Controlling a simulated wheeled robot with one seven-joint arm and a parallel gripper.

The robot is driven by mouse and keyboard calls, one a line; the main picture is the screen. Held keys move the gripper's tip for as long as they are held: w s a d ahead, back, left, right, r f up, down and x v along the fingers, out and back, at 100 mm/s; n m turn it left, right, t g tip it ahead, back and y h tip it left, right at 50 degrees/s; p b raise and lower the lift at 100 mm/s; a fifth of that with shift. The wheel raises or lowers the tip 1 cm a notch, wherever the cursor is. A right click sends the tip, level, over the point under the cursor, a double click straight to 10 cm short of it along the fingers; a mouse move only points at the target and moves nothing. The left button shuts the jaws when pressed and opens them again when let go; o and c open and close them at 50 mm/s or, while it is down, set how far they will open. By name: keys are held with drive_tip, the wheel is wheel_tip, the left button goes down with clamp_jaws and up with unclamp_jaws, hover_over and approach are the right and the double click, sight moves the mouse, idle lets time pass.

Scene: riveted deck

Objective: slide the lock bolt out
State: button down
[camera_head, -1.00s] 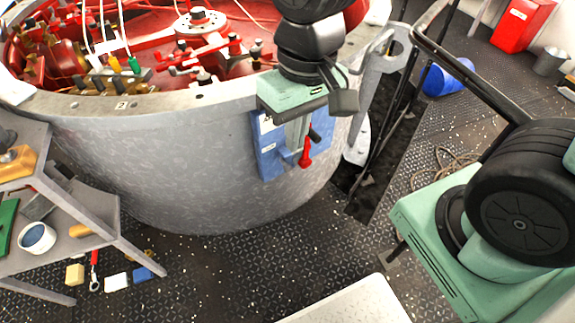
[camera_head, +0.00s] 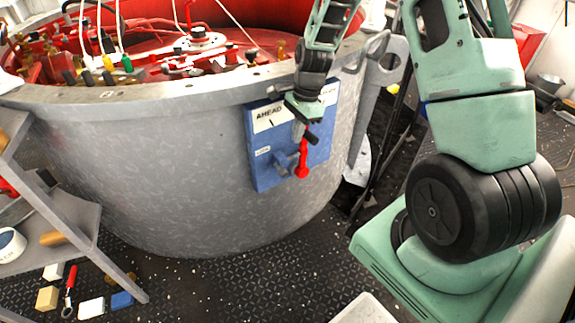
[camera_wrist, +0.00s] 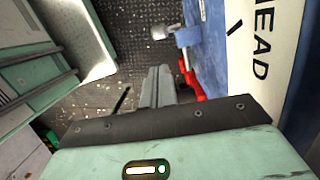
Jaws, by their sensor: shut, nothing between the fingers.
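A blue panel (camera_head: 262,178) with a white AHEAD label and a small LOCK label is fixed to the grey drum wall. The lock bolt (camera_head: 283,160) appears as a blue-grey piece beside the LOCK label. In the wrist view the lock bolt (camera_wrist: 165,31) shows a pale rounded end standing out from the panel (camera_wrist: 212,45). A red lever (camera_head: 302,163) hangs just right of it. My gripper (camera_head: 298,132) is shut and empty in front of the panel, above the bolt. In the wrist view my gripper's fingertips (camera_wrist: 158,72) are apart from the bolt, near the red lever (camera_wrist: 190,80).
The grey drum (camera_head: 160,160) has a red interior with fittings. A grey shelf (camera_head: 65,225) stands at left, with small blocks and a red-handled tool (camera_head: 69,290) on the floor nearby. A grey bracket (camera_head: 375,95) is right of the panel. Open deck lies below the drum.

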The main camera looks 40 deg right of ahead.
wheel_tip(320, 180, down, 10)
drive_tip(key=a+b, duration=0.1)
drive_tip(key=b, duration=0.1)
drive_tip(key=shift+a+r, duration=0.15)
drive_tip(key=shift+a, duration=0.25)
drive_tip(key=a+p, duration=0.2)
drive_tip(key=a, duration=0.5)
drive_tip(key=shift+w+a, duration=0.25)
drive_tip(key=shift+r, duration=0.1)
wheel_tip(320, 180, up, 10)
drive_tip(key=d+p, duration=0.2)
drive_tip(key=p, duration=0.7)
